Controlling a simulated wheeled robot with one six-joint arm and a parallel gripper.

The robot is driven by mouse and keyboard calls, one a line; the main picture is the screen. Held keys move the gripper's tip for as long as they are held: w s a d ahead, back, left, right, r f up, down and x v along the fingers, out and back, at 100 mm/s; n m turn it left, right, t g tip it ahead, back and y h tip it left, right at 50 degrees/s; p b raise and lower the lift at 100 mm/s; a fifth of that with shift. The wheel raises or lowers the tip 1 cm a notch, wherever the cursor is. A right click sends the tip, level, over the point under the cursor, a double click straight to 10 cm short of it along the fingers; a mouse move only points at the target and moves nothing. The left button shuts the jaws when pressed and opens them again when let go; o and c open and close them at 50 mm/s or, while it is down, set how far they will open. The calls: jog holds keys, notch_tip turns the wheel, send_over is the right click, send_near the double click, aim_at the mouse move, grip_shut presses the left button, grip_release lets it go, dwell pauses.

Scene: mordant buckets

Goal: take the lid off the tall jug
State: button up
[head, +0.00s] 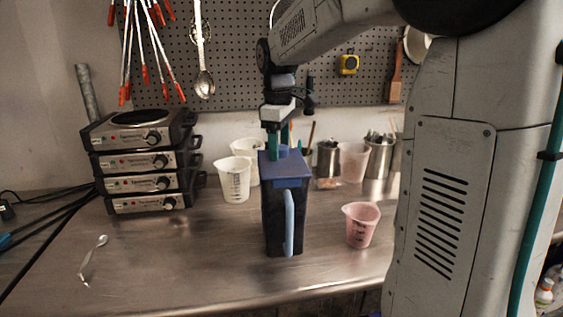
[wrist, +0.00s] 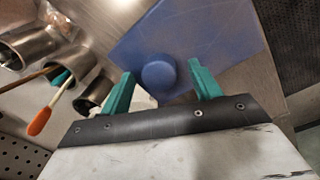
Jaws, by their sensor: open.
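The tall jug (head: 272,218) stands upright on the steel table in the head view, dark bodied with a light blue handle (head: 289,222) facing me. Its blue lid (head: 285,170) sits on top, with a small round knob (head: 283,151). In the wrist view the lid (wrist: 205,30) is a flat blue square and the knob (wrist: 159,72) lies between the fingertips. My gripper (head: 279,147) points down just over the lid, with green fingers apart on either side of the knob. In the wrist view my gripper (wrist: 161,75) is open, and I cannot tell whether a finger touches the knob.
A pink beaker (head: 361,225) stands right of the jug. White beakers (head: 234,179) and metal cups (head: 328,158) with tools stand behind. Stacked hot plates (head: 146,165) are at the left, and a spoon (head: 93,258) lies at the front left.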

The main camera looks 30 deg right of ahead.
jog(key=c, duration=1.1)
jog(key=shift+r, duration=0.1)
